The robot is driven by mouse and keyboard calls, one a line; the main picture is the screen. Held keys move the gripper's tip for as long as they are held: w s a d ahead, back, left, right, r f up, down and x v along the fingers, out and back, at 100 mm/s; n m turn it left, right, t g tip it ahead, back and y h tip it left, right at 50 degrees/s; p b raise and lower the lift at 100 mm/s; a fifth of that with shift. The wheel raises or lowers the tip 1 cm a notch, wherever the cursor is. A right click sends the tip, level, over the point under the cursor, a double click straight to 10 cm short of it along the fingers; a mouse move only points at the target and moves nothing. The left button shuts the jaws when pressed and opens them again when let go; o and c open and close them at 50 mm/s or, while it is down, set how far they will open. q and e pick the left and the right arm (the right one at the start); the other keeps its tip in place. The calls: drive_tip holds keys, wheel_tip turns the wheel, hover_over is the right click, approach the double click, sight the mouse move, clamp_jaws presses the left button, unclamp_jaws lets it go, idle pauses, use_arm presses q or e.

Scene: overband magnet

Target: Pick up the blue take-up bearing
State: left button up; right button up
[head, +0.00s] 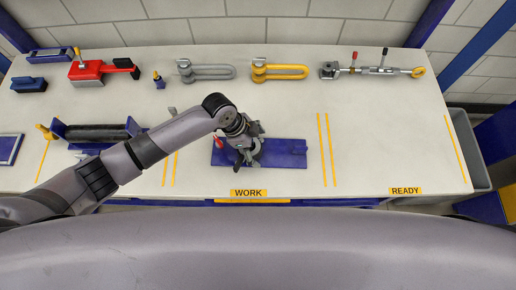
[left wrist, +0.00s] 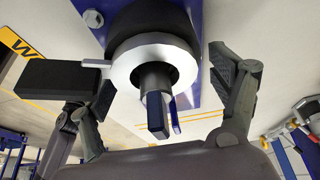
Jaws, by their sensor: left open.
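My left gripper (head: 246,156) is above the blue plate (head: 285,155) in the WORK zone and hides part of what stands on it. In the left wrist view the open fingers are spread on both sides of a silver ring (left wrist: 143,60) with a dark shaft (left wrist: 155,95) at its centre, by the blue plate (left wrist: 205,95). Nothing is visibly held. I cannot tell which part is the blue take-up bearing; a blue block with a dark top (head: 28,85) lies at the table's far left. My right gripper is not in view.
A red clamp (head: 95,72), grey shackle (head: 205,72), yellow shackle (head: 280,72) and turnbuckle (head: 375,70) line the table's back. A blue cradle with a dark roller (head: 95,133) stands left. The table right of WORK, near READY (head: 405,191), is clear.

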use_arm(q)
drive_tip(key=shift+r, duration=0.1)
drive_tip(key=c, duration=1.7)
